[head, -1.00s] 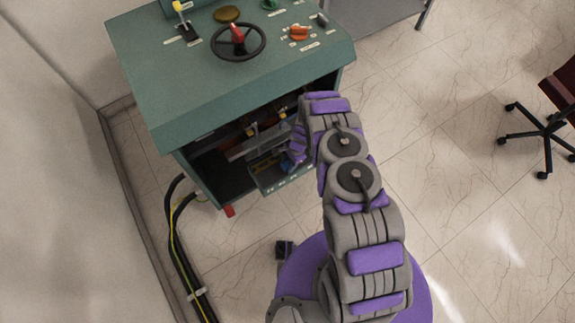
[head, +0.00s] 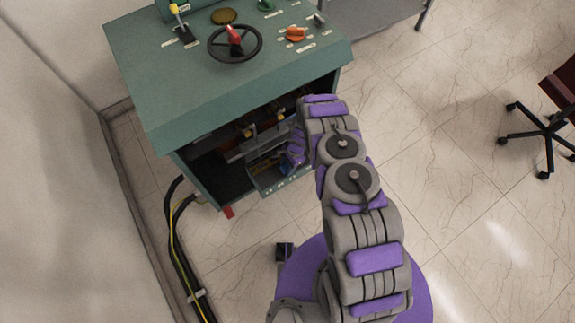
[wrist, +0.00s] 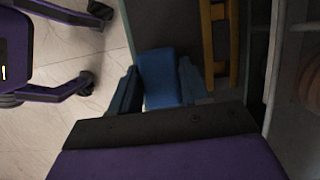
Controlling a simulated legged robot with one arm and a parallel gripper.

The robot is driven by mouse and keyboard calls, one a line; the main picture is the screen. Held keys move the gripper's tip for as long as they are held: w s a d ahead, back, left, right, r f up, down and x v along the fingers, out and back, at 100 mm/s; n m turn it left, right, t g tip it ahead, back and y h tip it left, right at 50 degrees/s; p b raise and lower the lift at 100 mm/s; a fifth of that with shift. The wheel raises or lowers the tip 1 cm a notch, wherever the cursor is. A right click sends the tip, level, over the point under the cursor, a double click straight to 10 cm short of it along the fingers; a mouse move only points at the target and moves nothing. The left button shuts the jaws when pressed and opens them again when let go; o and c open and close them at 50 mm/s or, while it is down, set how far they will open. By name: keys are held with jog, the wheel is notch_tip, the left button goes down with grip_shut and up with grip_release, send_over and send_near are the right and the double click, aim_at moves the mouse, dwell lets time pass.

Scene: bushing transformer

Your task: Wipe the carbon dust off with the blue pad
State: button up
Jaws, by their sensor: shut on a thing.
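My gripper (wrist: 158,88) is shut on the blue pad (wrist: 158,72), which shows between its two dark fingers in the wrist view. In the head view my gripper (head: 295,152) is at the open front of the green cabinet (head: 180,90), over the right part of a grey tray (head: 268,190). The arm and gripper hide the pad there. I cannot make out carbon dust in either view.
A yellow-orange frame-like item (wrist: 215,40) lies beside the pad. The cabinet's top carries a handwheel (head: 235,43) and an orange knob (head: 295,33). Black cables (head: 178,245) run along the left. A chair (head: 545,125) stands far right; floor between is clear.

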aim_at(281, 169)
jog(key=shift+a, duration=0.15)
jog(key=shift+s+a, duration=0.35)
jog(key=shift+a, duration=0.45)
jog(key=shift+s+a+r, duration=0.1)
jog(key=shift+s+a, duration=0.25)
jog(key=shift+s, duration=0.05)
jog(key=shift+s+a, duration=0.1)
jog(key=shift+s+a+p, duration=0.35)
jog(key=shift+s+a, duration=0.2)
jog(key=shift+a, duration=0.2)
jog(key=shift+s+a+p, duration=0.3)
jog(key=shift+s+a, duration=0.25)
jog(key=shift+a, duration=0.15)
jog(key=shift+s+a+p, duration=0.3)
jog(key=shift+s+a, duration=0.25)
jog(key=shift+a, duration=0.35)
jog(key=shift+s+a+p, duration=0.3)
jog(key=shift+s+a, duration=0.2)
jog(key=shift+a, duration=0.4)
jog(key=shift+w, duration=0.15)
